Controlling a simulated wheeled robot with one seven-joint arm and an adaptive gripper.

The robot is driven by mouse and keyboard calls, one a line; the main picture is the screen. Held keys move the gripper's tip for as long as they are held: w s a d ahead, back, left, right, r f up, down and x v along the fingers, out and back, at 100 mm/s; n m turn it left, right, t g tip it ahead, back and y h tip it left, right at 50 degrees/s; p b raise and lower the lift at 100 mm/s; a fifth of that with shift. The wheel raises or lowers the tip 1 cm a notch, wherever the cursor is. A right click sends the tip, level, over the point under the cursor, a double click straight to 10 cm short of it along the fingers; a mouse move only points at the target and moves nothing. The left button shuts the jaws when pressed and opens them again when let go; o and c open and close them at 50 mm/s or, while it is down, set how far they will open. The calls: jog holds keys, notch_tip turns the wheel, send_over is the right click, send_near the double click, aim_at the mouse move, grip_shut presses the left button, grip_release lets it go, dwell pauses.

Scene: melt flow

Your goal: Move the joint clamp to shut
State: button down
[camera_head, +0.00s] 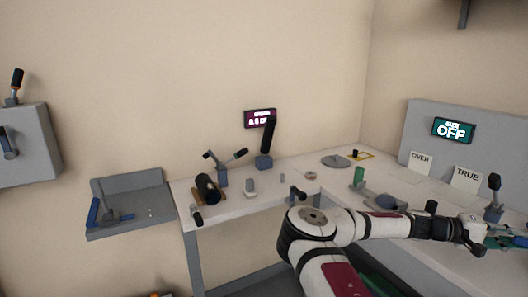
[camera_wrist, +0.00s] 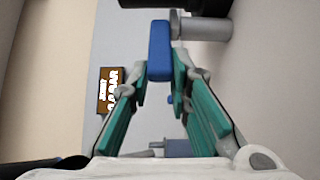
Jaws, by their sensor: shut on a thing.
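My gripper (camera_wrist: 160,76) is shut on a blue handle (camera_wrist: 159,45) in the wrist view, with one green finger on each side of the handle's near end. The handle stands lengthwise in the picture beside a grey cylindrical bar (camera_wrist: 205,28). I take it for the joint clamp's handle, but its pivot is not clear. In the head view my gripper (camera_head: 508,240) is at the far right, cut by the picture edge, and a little blue shows there. The rest of the clamp is hidden or out of frame.
A black-handled lever (camera_head: 494,198) stands close to my gripper. The "OVER" card (camera_head: 421,162) and "TRUE" card (camera_head: 466,178) stand behind it under an "OFF" display (camera_head: 453,130). A brown lit display (camera_wrist: 111,91) is left of the fingers. The white bench (camera_head: 268,205) holds several fixtures.

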jog(key=shift+w+d+b, duration=0.55)
jog(key=shift+w+d, duration=0.2)
jog(key=shift+w, duration=0.05)
jog(key=shift+w+d, duration=0.15)
jog(key=shift+d, duration=0.2)
jog(key=c, duration=1.9)
grip_release()
jog(key=shift+w+d+b, duration=0.1)
jog(key=shift+d+b, duration=0.1)
jog(key=shift+b, duration=0.1)
jog(key=o, duration=0.5)
jog(key=shift+v, duration=3.5)
